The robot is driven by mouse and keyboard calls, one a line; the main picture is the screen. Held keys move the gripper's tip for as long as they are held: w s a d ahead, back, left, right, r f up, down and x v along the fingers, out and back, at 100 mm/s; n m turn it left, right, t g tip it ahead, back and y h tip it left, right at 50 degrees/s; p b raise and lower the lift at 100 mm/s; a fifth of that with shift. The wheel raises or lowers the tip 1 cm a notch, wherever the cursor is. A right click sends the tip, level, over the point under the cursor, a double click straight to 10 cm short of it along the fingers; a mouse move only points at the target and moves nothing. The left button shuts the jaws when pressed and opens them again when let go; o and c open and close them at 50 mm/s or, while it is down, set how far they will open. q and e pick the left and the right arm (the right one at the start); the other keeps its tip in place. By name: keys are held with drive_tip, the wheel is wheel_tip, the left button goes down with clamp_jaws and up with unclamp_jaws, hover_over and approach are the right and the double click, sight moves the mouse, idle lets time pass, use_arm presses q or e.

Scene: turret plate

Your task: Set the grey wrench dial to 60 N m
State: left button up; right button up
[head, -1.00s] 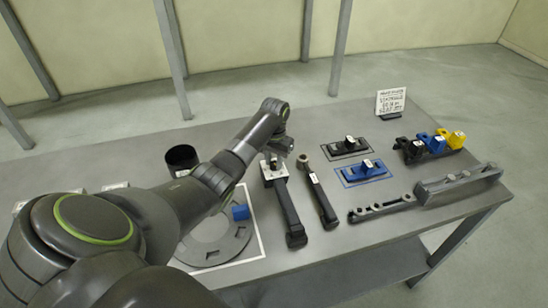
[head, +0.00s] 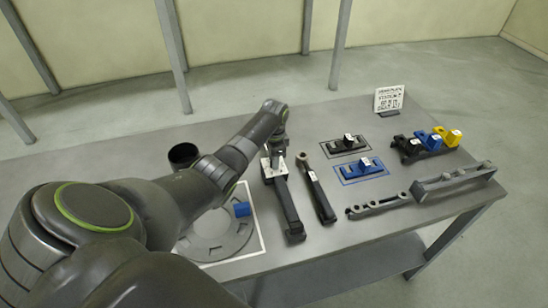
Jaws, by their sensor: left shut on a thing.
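A torque wrench (head: 288,207) with a dark handle lies on the table, its pale square head plate (head: 267,172) toward the back. My left gripper (head: 274,158) points down at this head and is shut on the small dial there. The fingers and my wrist hide most of the dial, and its reading cannot be made out. A second dark wrench (head: 318,192) with a round head lies just to the right. My right gripper is not in view.
A ring-shaped plate (head: 205,248) with a blue block (head: 242,209) lies left of the wrench. A black cup (head: 183,155) stands behind it. Black (head: 347,145) and blue (head: 364,170) parts, a socket rail (head: 378,207), a grey holder (head: 455,183) and a sign (head: 388,100) are to the right.

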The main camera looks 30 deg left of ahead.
use_arm(q)
drive_tip(key=shift+w+r+m, duration=0.1)
drive_tip(key=shift+m, duration=0.2)
drive_tip(key=o, duration=1)
wheel_tip(320, 180, up, 17)
drive_tip(key=shift+r+p, duration=0.2)
drive_tip(key=shift+p, duration=0.2)
drive_tip(key=shift+d, duration=0.1)
idle(0.4)
